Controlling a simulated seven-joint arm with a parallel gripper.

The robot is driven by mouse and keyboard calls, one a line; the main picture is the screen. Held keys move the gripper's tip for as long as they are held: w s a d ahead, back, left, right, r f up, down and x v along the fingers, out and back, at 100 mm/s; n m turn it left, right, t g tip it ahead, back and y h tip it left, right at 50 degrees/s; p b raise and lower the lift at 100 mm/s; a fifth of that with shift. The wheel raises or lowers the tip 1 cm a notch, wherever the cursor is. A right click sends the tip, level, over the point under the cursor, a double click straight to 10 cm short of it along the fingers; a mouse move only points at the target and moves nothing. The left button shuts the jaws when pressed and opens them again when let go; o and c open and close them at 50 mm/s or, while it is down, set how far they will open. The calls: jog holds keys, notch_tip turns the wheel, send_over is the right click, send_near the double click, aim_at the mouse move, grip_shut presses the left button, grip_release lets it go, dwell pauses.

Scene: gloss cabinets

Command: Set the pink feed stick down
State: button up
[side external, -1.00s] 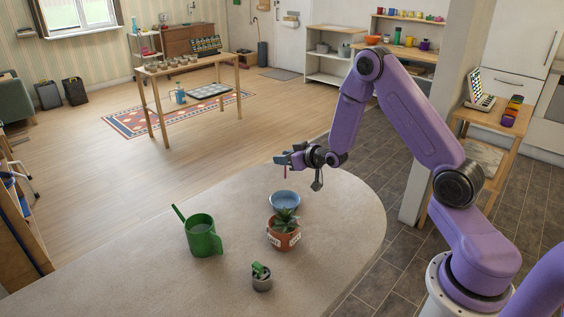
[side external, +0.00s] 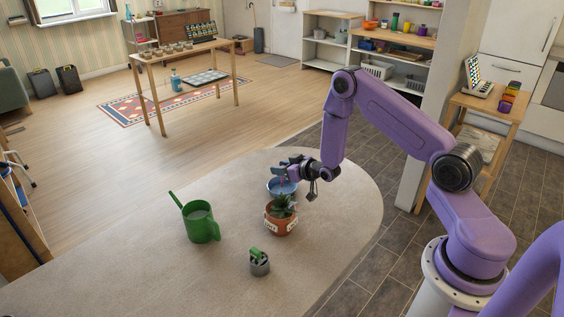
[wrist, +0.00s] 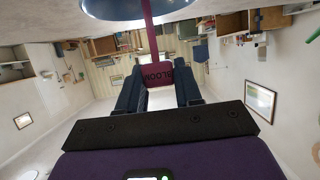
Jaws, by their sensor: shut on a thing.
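My gripper (side external: 284,167) is low over the table, at the blue dish (side external: 275,191) behind the potted plant. In the wrist view its two fingers (wrist: 158,78) are shut on the pink feed stick (wrist: 150,28), whose wide end carries the word BLOOM. The stick's thin shaft points away from the fingers toward the blue dish (wrist: 105,12), which shows at the top of that view. In the side view the stick is too small and covered to tell whether its tip touches the dish.
A terracotta pot (side external: 279,224) with a spiky plant (side external: 283,206) stands just in front of the dish. A green watering can (side external: 202,226) is to the left. A small grey pot (side external: 260,267) holding something green is nearer. The left part of the table (side external: 120,245) is clear.

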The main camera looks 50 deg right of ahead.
jog(key=shift+f, duration=0.6)
jog(key=o, duration=1.1)
jog(key=shift+r, duration=3.55)
